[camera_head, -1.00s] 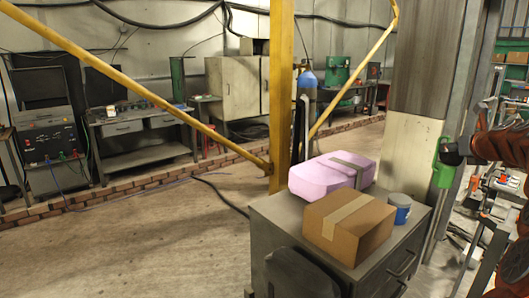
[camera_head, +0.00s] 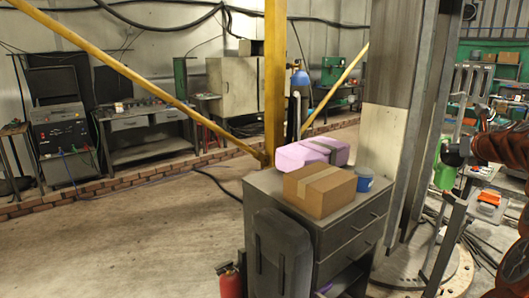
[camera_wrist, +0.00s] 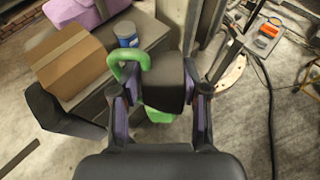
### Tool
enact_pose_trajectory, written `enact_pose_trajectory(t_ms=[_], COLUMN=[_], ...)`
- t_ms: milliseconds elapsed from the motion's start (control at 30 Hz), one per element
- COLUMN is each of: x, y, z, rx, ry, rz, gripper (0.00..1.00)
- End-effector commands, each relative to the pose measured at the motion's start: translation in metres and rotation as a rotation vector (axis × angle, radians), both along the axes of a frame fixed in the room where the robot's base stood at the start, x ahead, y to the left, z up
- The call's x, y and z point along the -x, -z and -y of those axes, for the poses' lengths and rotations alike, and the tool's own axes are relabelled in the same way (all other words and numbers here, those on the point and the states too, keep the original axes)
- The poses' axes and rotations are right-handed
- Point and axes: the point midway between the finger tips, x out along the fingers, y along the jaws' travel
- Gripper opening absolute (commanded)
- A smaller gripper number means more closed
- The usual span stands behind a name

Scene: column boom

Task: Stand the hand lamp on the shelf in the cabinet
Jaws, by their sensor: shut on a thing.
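The hand lamp, green with a black head, is held in my gripper (camera_wrist: 160,92). In the wrist view its green hook handle (camera_wrist: 130,62) curves up at the left and its black head (camera_wrist: 164,85) sits between the two fingers. In the head view the green lamp (camera_head: 445,175) hangs in front of the gripper (camera_head: 452,155) at the right, clear of the cabinet. The grey cabinet (camera_head: 262,187) stands at centre, with drawers at its right face. Below them is a dark open compartment (camera_head: 350,278); its shelf is mostly cut off by the picture edge.
On the cabinet top are a cardboard box (camera_head: 318,190), a pink case (camera_head: 305,153) and a blue tin (camera_head: 364,181). A red fire extinguisher (camera_head: 230,282) stands at its left. A tall metal column (camera_head: 405,120) rises behind it. Floor at left is open.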

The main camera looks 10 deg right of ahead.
Motion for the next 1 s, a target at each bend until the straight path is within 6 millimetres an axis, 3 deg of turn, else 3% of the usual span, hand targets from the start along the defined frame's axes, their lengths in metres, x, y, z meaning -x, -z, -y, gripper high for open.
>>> enact_pose_trajectory(t_ms=[567,767,1000], x=[-0.015,-0.023,-0.036], y=[0.026,0.048,0.083], z=[-0.074,-0.129,-0.215], rx=[-0.002,-0.002,-0.004], ry=[-0.095,-0.163,-0.272], rz=[0.001,0.001,0.002], gripper=[0.00,0.00,0.00])
